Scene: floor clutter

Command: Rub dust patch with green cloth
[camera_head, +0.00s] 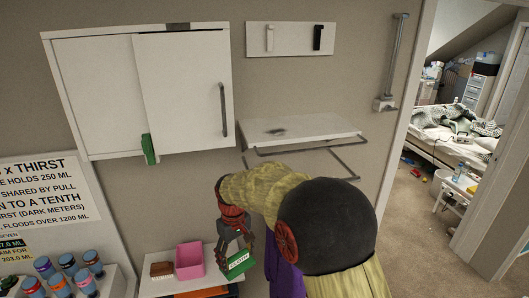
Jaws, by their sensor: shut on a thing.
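The green cloth (239,265), a small block with a white "CLOTH" label, is low in the head view, just above the lower white shelf. My gripper (236,250) points down with its fingers shut on it. I cannot tell whether the cloth still touches the shelf. The dust patch (276,131) is a dark grey smudge on the upper white wall shelf (325,129), above and to the right of my gripper and apart from it. My arm hides part of the area under that shelf.
The lower shelf (190,286) also holds a pink box (189,261) and a brown brush-like block (161,269). Several blue bottles (68,264) stand at left. A white cabinet (140,90) with a green piece (149,149) hangs above. Metal rails (305,148) sit below the upper shelf.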

